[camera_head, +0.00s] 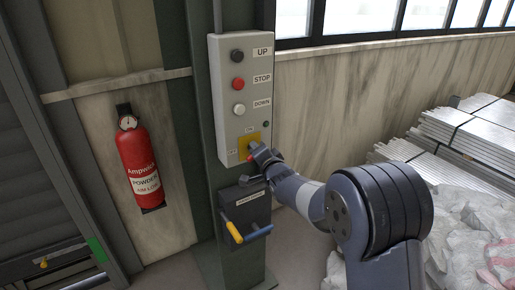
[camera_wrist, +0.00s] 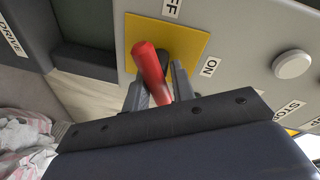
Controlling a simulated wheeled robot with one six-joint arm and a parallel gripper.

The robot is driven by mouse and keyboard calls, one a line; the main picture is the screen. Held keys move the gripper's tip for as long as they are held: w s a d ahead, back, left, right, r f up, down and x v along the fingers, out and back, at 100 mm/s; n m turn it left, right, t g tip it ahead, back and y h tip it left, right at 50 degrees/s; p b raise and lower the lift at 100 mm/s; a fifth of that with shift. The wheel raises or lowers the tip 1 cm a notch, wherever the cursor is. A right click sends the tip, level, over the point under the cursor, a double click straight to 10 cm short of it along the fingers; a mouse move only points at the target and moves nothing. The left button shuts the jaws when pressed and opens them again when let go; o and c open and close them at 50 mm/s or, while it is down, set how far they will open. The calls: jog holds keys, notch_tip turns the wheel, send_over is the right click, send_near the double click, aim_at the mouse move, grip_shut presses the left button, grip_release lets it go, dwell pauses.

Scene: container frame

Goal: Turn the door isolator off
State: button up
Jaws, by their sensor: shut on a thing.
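The door isolator is a red handle (camera_wrist: 152,72) on a yellow plate (camera_wrist: 188,40) low on the grey control box (camera_head: 236,100). The wrist view shows an ON label (camera_wrist: 210,67) and a partly cut-off OFF label (camera_wrist: 172,8) beside the plate. My gripper (camera_wrist: 160,88) has its two fingers on either side of the red handle and is shut on it. In the head view my gripper (camera_head: 256,157) is at the plate's lower edge and hides most of the handle. I cannot tell which label the handle points to.
UP, STOP and DOWN buttons (camera_head: 238,84) sit above the plate. A dark box with a yellow-and-blue handle (camera_head: 246,233) is just below my gripper. A red extinguisher (camera_head: 139,160) hangs at left. Stacked metal sheets (camera_head: 470,135) and crumpled plastic (camera_head: 465,230) lie at right.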

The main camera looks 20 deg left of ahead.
jog(key=m+p, duration=0.2)
jog(key=p, duration=0.1)
jog(key=shift+r+g, duration=0.3)
jog(key=shift+r, duration=0.05)
jog(key=m+p, duration=0.1)
jog(key=p, duration=0.1)
jog(key=m+p, duration=0.1)
jog(key=p, duration=0.1)
jog(key=shift+w+f+m+g+y, duration=0.1)
jog(key=shift+f+m+g+y, duration=0.2)
jog(key=shift+g, duration=0.1)
jog(key=o, duration=1)
jog(key=shift+f, duration=0.15)
jog(key=shift+c, duration=0.2)
jog(key=shift+d, duration=0.1)
jog(key=b+v, duration=0.2)
jog(key=v, duration=0.8)
jog(key=shift+s+d, duration=0.2)
jog(key=shift+s, duration=0.1)
jog(key=shift+w, duration=0.1)
